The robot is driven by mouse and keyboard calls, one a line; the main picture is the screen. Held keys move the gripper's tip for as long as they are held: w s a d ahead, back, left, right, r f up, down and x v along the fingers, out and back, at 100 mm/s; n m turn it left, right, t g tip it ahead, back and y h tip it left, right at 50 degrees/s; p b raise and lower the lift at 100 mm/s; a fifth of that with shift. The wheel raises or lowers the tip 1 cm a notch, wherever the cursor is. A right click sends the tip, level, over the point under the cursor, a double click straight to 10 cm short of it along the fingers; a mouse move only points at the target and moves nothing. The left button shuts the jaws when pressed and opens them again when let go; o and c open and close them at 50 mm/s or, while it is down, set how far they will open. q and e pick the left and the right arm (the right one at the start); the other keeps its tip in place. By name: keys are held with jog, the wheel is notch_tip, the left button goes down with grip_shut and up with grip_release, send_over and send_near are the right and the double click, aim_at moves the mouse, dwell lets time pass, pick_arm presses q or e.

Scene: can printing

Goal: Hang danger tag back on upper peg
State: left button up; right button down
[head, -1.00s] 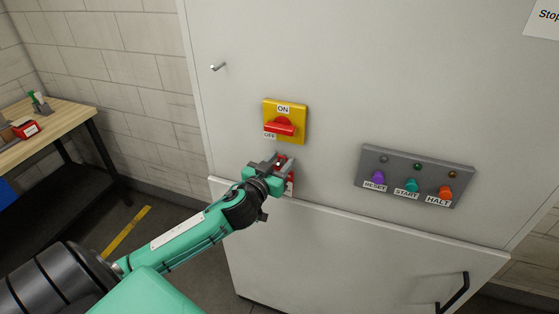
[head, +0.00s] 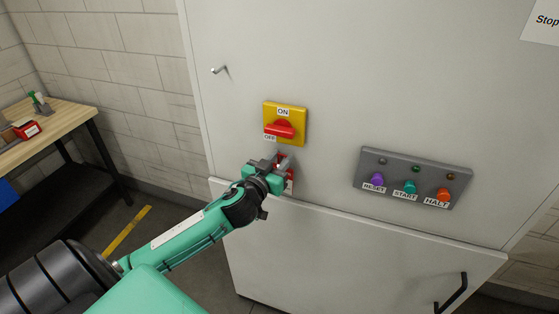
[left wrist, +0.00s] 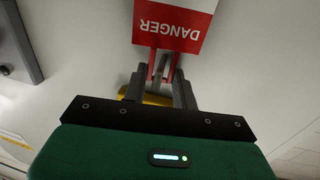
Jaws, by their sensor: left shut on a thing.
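The danger tag (left wrist: 175,22) is red and white with "DANGER" upside down in the left wrist view. My left gripper (head: 280,163) is shut on the red strap end of the tag, which shows between the fingers (left wrist: 162,72) in the left wrist view. In the head view a strip of the tag (head: 290,182) shows beside the gripper, just below the yellow switch; the rest is hidden. The upper peg (head: 219,69) is a small bare metal peg at the cabinet's upper left, above and left of the gripper. My right gripper is not in view.
A yellow ON/OFF switch (head: 299,112) with a red handle at OFF sits just above the gripper. A grey button panel (head: 415,165) is on the right. The cabinet face between peg and switch is clear. A workbench (head: 60,117) stands far left.

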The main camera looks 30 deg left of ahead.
pick_arm(q)
jog(key=shift+r, duration=0.25)
jog(key=shift+s, duration=0.15)
jog(key=shift+s+d, duration=0.25)
jog(key=shift+s, duration=0.7)
jog(key=shift+s+d, duration=0.2)
jog(key=shift+s, duration=0.7)
jog(key=shift+s+d, duration=0.25)
jog(key=shift+s, duration=0.7)
